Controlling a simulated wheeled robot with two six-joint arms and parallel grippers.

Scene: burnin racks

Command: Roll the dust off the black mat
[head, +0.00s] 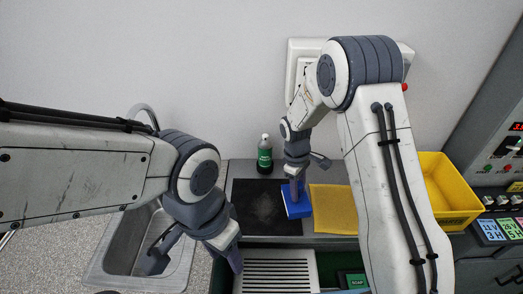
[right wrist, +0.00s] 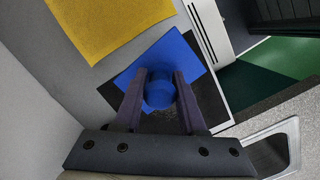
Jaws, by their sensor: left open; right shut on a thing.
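The black mat (head: 243,222) lies on the grey worktop, with a pale, dusty-looking smudge near its middle. A blue tool (head: 300,209) with a flat square base and a round blue grip is at the mat's right edge. My right gripper (head: 295,190) is shut on the blue grip from above. In the right wrist view, the fingers (right wrist: 159,100) are on both sides of the round grip (right wrist: 160,90), and parts of the black mat show around the base. I cannot tell whether the base touches the mat. My left gripper (head: 194,261) is open and empty, near the sink's right side.
A yellow sheet (head: 333,209) lies right of the mat. A green bottle (head: 265,157) stands behind it. A sink (head: 128,240) is at left. A white slotted panel (head: 276,272) lies in front. A yellow bin (head: 447,185) and a control panel (head: 503,162) are at right.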

